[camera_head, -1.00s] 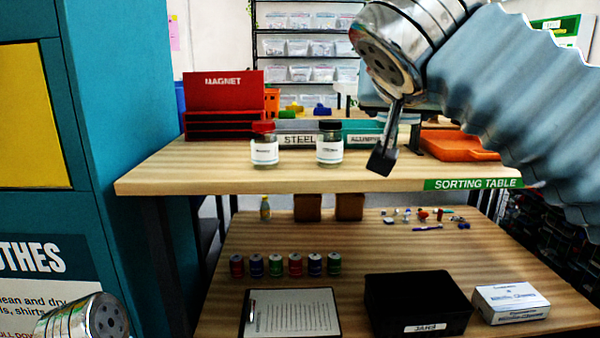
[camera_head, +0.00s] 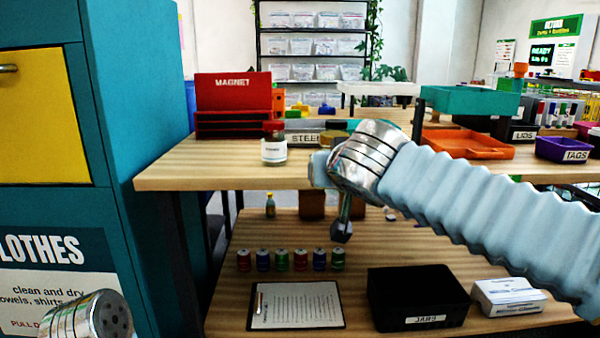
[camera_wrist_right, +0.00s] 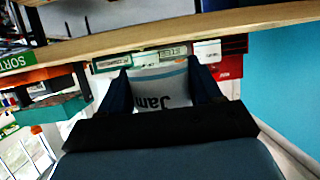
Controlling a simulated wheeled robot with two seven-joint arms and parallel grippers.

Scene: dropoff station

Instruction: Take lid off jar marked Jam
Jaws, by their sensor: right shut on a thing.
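The jar marked Jam (camera_wrist_right: 162,88) fills the middle of the right wrist view, its white label upside down. My right gripper (camera_wrist_right: 162,75) is shut on it, with one dark finger on each side. Its lid is not visible in that view. In the head view my right wrist covers the gripper and most of the jar's area. A brownish-gold round shape (camera_head: 333,137) shows beside the wrist; I cannot tell if it is a lid. Another jar with a red lid (camera_head: 274,144) stands on the upper table. Only my left wrist shows, at the lower left.
The sorting table (camera_head: 225,172) holds a red magnet box (camera_head: 233,105) at the back. On the lower shelf are several small cans (camera_head: 281,260), a clipboard (camera_head: 295,305), a black bin (camera_head: 417,297) and a white box (camera_head: 508,297). A teal cabinet (camera_head: 135,140) stands left.

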